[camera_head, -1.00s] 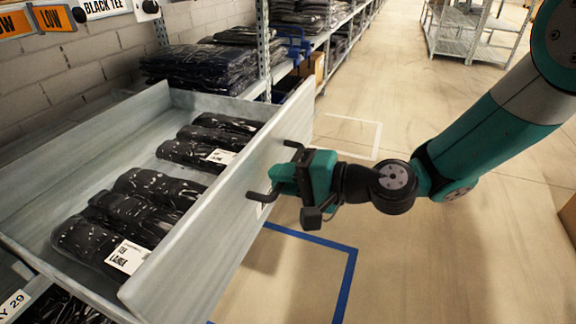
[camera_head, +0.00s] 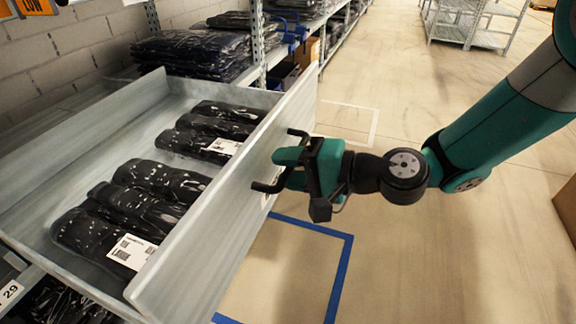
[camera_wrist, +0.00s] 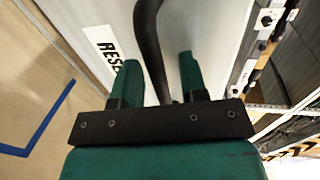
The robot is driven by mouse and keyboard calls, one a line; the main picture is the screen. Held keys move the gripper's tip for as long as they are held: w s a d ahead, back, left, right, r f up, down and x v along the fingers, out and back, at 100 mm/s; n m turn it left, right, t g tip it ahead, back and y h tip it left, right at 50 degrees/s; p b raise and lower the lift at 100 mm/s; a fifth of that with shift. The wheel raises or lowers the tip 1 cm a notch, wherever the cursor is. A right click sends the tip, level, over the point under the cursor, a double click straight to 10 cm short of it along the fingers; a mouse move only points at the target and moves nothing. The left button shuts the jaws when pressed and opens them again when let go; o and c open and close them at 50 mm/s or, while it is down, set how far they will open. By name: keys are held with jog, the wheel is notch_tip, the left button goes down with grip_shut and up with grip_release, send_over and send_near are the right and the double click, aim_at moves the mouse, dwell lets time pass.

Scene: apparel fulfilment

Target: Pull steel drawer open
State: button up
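The grey steel drawer (camera_head: 240,190) stands far out from its rack at the left of the head view. Dark clothes in clear plastic (camera_head: 160,180) lie inside in two groups, with white labels. A black bar handle (camera_head: 285,146) is on its front; it also shows in the wrist view (camera_wrist: 148,30). My gripper (camera_head: 287,168) is at this handle. In the wrist view, its two green fingers (camera_wrist: 160,77) stand apart with the handle bar between them. The bar is close to the left finger, with a gap to the right one. Contact is hard to judge.
Blue tape (camera_head: 340,285) marks the floor beside the drawer. Open floor (camera_head: 440,255) lies to the right. A shelf upright (camera_head: 257,45) and stacked dark bagged clothes (camera_head: 190,55) are behind the drawer. A brown box (camera_head: 567,215) is at the right edge.

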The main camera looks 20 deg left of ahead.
jog(key=p+v, duration=0.2)
jog(key=v, duration=1.5)
jog(key=shift+d, duration=0.25)
jog(key=s+d+r+n+g+h+p, duration=0.1)
jog(key=s+d+r+n+h, duration=0.35)
jog(key=s+h, duration=0.2)
jog(key=s+d+r+n+h, duration=0.3)
jog(key=s+d+h, duration=0.2)
jog(key=s, duration=0.2)
notch_tip(320, 180, up, 29)
jog(key=p, duration=2.9)
jog(key=shift+s+f, duration=0.1)
